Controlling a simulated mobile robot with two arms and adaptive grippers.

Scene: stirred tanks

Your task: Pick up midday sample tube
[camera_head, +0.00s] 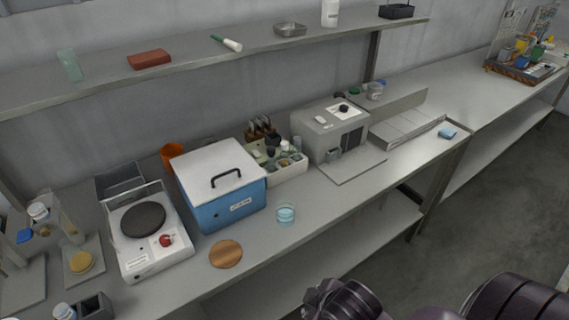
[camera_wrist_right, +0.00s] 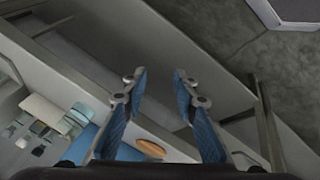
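I cannot pick out the midday sample tube for certain in either view. In the head view, a small tube with a green end (camera_head: 227,43) lies on the upper shelf. My left gripper is not in view.
On the bench (camera_head: 310,208) stand a hotplate (camera_head: 149,250), a blue box with a white lid (camera_head: 237,208), a glass beaker (camera_head: 286,214), a wooden disc (camera_head: 226,254) and a grey instrument (camera_head: 322,125). The upper shelf (camera_head: 185,66) overhangs the back. The front strip right of the beaker is clear.

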